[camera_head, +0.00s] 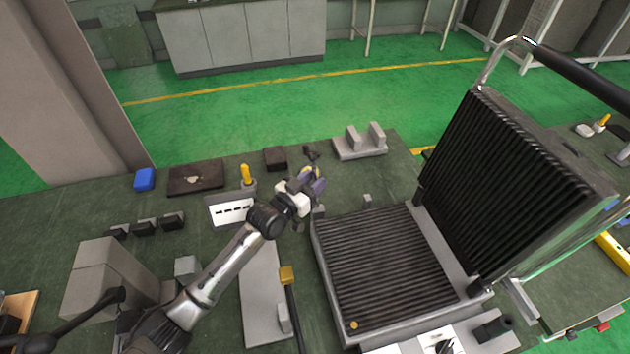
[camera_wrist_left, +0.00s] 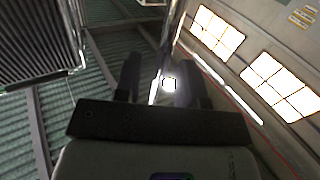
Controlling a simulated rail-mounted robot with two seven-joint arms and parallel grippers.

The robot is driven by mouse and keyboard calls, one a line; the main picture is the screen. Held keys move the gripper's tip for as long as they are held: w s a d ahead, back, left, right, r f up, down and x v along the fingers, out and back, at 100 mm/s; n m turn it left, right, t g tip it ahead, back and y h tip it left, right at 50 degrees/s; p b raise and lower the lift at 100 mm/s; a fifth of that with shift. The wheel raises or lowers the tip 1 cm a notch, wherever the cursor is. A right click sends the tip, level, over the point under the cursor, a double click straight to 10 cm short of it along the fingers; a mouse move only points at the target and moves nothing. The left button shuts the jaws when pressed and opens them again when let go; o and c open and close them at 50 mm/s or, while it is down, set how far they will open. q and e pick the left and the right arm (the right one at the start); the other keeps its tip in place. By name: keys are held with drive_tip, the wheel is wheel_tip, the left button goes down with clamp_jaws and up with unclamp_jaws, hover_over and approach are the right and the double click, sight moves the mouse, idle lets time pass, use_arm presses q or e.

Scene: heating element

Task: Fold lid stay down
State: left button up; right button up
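A contact grill stands on the green-topped bench with its ribbed lid (camera_head: 510,190) raised at the right. Its ribbed lower plate (camera_head: 385,270) is bare apart from a small orange round piece at the near left corner. The lid's bar handle (camera_head: 580,75) is up at the top right. I cannot make out a lid stay for certain. My left gripper (camera_head: 314,184) is above the bench, just beyond the lower plate's far left corner, apart from the lid. In the left wrist view its two dark fingers (camera_wrist_left: 158,80) are apart with nothing between them. The right gripper does not show.
A white slotted panel (camera_head: 232,208) and a yellow-topped item (camera_head: 246,175) stand left of the gripper. A grey two-post block (camera_head: 360,142) sits at the bench's far edge. Grey boxes (camera_head: 105,275) are at the left. The left wrist view shows ceiling lights (camera_wrist_left: 280,85).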

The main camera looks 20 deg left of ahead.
use_arm(q)
drive_tip(key=shift+w+d, duration=0.15)
drive_tip(key=shift+w, duration=0.2)
drive_tip(key=shift+c, duration=0.4)
clamp_jaws()
